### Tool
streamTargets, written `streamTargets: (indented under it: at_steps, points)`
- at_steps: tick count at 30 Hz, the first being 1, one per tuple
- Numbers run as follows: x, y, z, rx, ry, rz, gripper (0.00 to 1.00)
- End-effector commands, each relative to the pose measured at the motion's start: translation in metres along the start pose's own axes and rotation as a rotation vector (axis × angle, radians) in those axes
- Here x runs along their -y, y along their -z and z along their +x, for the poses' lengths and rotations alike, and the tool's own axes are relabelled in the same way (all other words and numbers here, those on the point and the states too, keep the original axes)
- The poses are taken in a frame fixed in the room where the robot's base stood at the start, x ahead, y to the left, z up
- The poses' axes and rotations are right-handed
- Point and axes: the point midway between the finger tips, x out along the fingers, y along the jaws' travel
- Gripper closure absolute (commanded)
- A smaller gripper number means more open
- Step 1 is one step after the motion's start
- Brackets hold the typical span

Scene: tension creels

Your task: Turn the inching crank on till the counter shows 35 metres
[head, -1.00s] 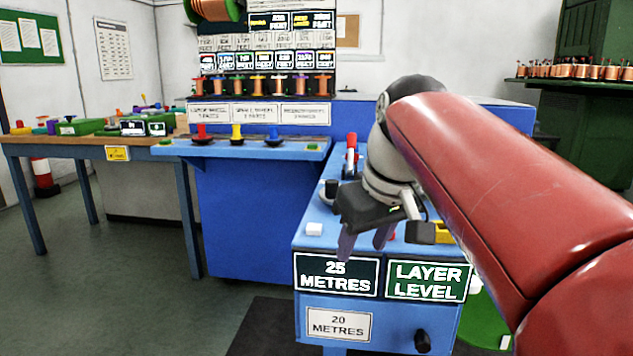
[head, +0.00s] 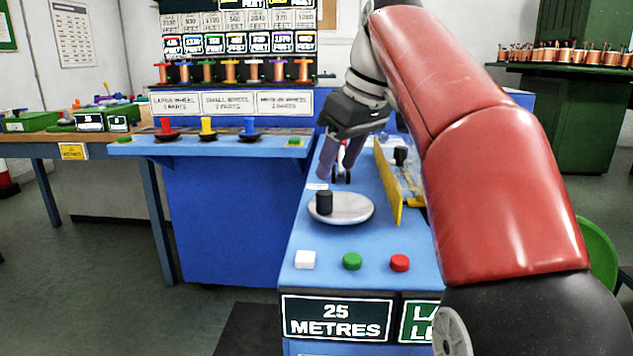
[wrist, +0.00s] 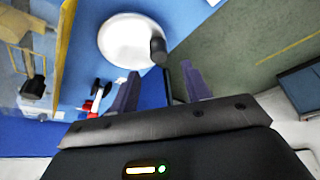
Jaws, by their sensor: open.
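The inching crank is a pale round disc (head: 352,209) with a black upright knob (head: 324,202) on its left side, on the blue bench top in the head view. The disc (wrist: 122,40) and knob (wrist: 158,50) also show in the wrist view. The counter (head: 336,318) on the bench front reads 25 METRES. My gripper (head: 335,172) is open and empty, above and behind the disc in the head view, apart from the knob. In the wrist view its fingers (wrist: 160,85) point towards the knob.
A white button (head: 305,260), a green button (head: 352,261) and a red button (head: 400,263) sit in front of the disc. A yellow plate (head: 385,185) stands to its right. A red-and-white lever (wrist: 95,97) is near the fingers. A LAYER LEVEL sign is partly hidden by my arm.

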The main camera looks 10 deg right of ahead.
Motion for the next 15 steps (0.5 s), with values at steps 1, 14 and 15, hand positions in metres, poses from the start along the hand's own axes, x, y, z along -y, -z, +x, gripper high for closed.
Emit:
streamTargets:
  at_steps: [1, 14, 15]
  points:
    - [0.000, 0.000, 0.000, -0.001, 0.000, -0.002, 0.52]
    - [0.000, -0.001, 0.059, 0.001, 0.002, -0.002, 0.52]
    - [0.000, -0.001, 0.064, 0.000, 0.002, -0.002, 0.52]
